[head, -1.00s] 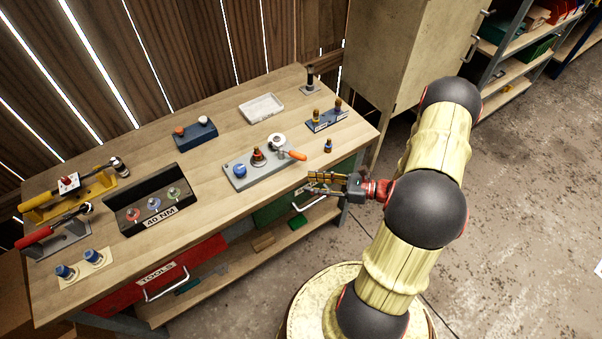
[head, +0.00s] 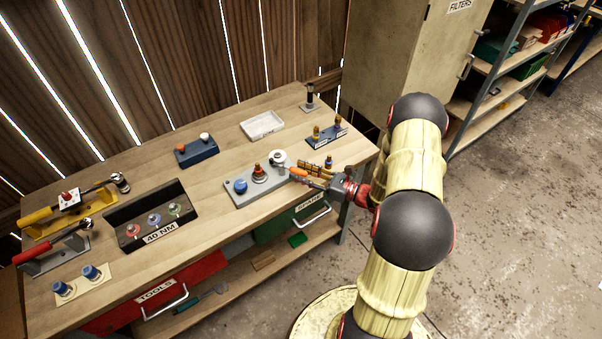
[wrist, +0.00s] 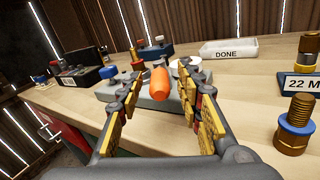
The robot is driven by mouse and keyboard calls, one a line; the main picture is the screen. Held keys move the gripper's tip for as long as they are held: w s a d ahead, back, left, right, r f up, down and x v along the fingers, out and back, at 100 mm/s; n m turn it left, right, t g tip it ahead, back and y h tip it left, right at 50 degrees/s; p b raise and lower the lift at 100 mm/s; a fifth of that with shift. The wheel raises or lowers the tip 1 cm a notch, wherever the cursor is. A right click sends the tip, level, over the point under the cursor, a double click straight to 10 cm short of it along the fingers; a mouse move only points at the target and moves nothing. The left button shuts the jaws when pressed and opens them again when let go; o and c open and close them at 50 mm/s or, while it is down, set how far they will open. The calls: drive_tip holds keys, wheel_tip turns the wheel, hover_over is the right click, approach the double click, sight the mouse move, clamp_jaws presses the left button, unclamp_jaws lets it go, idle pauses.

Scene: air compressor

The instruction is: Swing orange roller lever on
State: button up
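The orange roller lever (head: 299,173) sticks out from a silver round head (head: 277,157) on the grey plate (head: 240,197), at the right part of the bench. It points to the lower right, toward my gripper (head: 312,171). In the wrist view the orange lever (wrist: 159,83) lies between the tips of my gripper (wrist: 162,95), with a gap on both sides. My gripper is open, and its two yellow-padded fingers are apart. The silver head (wrist: 183,64) is partly hidden behind the right finger.
A bolt with a blue collar (wrist: 294,125) stands close on the right; it also shows in the head view (head: 328,162). A 22 NM block (head: 327,134) stands behind it. The grey plate also bears a blue knob (head: 240,186) and a red-brown fitting (head: 259,172). A white DONE tray (head: 262,125) lies behind.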

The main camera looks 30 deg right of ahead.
drive_tip(key=shift+c, duration=1.4)
clamp_jaws()
